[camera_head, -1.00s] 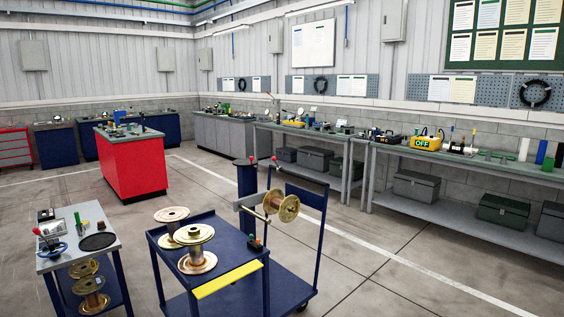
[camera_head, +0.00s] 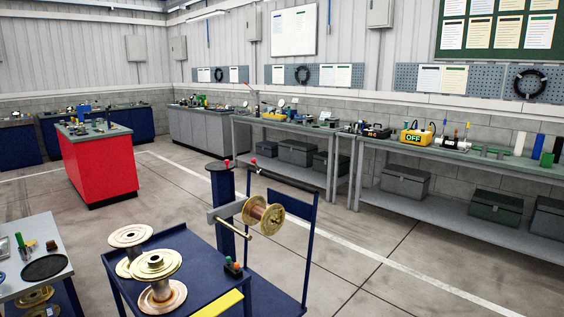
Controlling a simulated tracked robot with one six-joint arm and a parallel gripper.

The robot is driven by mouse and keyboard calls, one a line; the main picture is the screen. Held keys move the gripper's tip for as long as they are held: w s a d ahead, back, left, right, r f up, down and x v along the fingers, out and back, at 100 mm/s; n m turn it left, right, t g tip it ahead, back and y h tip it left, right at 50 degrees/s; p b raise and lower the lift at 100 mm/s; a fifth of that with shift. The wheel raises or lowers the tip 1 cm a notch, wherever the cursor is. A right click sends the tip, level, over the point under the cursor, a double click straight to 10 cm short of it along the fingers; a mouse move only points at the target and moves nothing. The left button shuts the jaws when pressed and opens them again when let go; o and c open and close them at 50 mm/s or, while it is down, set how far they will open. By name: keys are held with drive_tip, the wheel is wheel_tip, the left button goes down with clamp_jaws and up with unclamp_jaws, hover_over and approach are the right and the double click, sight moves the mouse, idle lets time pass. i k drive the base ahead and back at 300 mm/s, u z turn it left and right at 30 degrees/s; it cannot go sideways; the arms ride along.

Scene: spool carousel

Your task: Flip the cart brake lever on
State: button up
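The blue cart (camera_head: 197,266) stands at the lower middle, with a yellow strip (camera_head: 218,304) along its near edge. A small dark block with a red and a green knob (camera_head: 233,267) sits at its right side. Two thin uprights with red knobs show behind it, a left one (camera_head: 228,163) and a right one (camera_head: 252,161). I cannot tell which of these is the brake lever, or its position. Flanged spools (camera_head: 155,264) stand on the cart top. Another spool (camera_head: 263,216) hangs sideways on a grey bracket. My gripper is not in view.
A grey-topped side table (camera_head: 55,246) stands at the left, near the cart. A red workbench (camera_head: 95,167) is behind. A long grey bench (camera_head: 470,158) lines the right wall with a yellow OFF box (camera_head: 416,137). The floor right of the cart is clear.

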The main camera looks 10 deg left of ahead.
sight(253, 160)
drive_tip(key=z, duration=0.15)
drive_tip(key=i, duration=0.8)
drive_tip(key=u, duration=0.5)
drive_tip(key=i, duration=0.85)
drive_tip(key=z, duration=1.65)
drive_tip(key=i, duration=0.35)
drive_tip(key=u, duration=0.1)
